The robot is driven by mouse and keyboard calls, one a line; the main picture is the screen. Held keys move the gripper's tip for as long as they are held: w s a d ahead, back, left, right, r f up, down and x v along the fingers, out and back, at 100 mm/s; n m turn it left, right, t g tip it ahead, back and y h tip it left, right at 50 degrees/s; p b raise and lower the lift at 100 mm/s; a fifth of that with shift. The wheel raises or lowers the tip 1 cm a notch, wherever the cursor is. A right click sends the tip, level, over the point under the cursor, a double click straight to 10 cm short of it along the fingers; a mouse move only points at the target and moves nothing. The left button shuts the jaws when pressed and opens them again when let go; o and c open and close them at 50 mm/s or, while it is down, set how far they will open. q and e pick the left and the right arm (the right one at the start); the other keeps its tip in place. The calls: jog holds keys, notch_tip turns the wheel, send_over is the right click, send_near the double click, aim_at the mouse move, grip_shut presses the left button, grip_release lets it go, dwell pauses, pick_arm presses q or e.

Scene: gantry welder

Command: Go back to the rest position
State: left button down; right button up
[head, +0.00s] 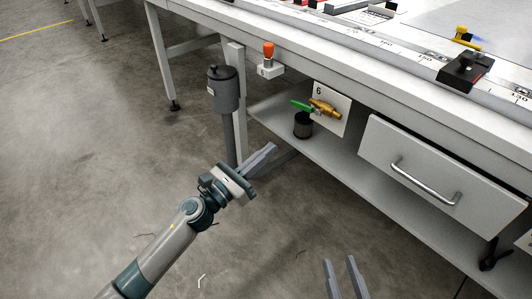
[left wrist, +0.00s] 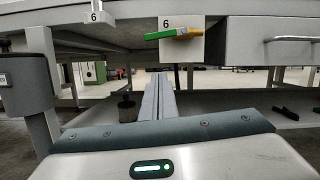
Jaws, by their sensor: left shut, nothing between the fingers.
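My left gripper (head: 268,152) is shut and empty, its fingers pointing up and right toward the space in front of the bench (head: 330,55). In the left wrist view its two fingers (left wrist: 158,98) lie together with nothing between them. My right gripper (head: 340,262) shows only as two fingers at the bottom edge of the head view, spread apart with a gap and nothing between them. A brass valve with a green lever (head: 322,107) sits on a white plate marked 6 under the bench; the left fingers are apart from it.
A grey canister (head: 223,90) stands by the bench leg, close above my left gripper. An orange-knobbed switch (head: 268,50) is on the bench edge. A drawer (head: 440,180) with a metal handle is at right.

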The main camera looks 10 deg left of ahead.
dwell(0.3)
